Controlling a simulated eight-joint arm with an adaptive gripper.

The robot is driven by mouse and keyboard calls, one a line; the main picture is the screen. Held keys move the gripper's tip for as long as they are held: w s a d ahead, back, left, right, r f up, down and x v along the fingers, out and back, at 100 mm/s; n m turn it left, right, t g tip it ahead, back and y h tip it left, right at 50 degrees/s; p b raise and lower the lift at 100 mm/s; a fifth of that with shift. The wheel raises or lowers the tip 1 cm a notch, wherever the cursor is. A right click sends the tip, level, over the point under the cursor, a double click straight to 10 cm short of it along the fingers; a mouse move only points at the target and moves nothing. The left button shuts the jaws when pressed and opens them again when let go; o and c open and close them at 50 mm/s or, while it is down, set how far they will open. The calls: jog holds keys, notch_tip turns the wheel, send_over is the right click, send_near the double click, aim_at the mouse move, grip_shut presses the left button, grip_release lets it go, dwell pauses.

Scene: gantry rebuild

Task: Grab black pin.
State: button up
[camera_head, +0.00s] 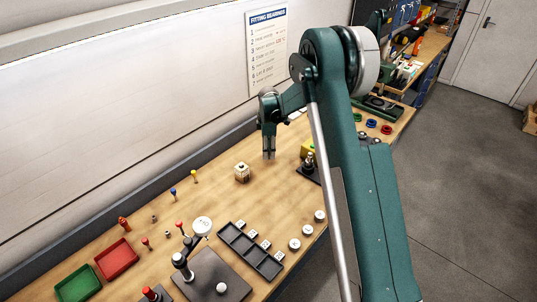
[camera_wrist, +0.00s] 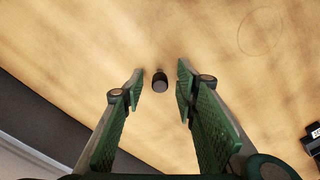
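The black pin (camera_wrist: 160,82) is a small dark cylinder on the wooden bench, seen almost end-on in the wrist view. It shows between the two green-padded fingers of my gripper (camera_wrist: 160,75), near their tips, with clear wood on both sides. The fingers are spread apart and touch nothing that I can see. In the head view my gripper (camera_head: 268,155) points down over the bench, and I cannot make out the pin there. How far the fingertips are above the bench is hard to tell.
A cream block (camera_head: 242,174) stands left of my gripper, and a black fixture (camera_head: 310,168) stands to its right. Small coloured pegs, a red tray (camera_head: 117,259), a green tray (camera_head: 77,284) and a dark slotted tray (camera_head: 250,250) lie nearer. Bare wood surrounds the pin.

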jog(key=c, duration=0.9)
jog(key=shift+r, duration=0.1)
grip_shut()
jog(key=shift+r+b, duration=0.35)
jog(key=shift+r, duration=4.6)
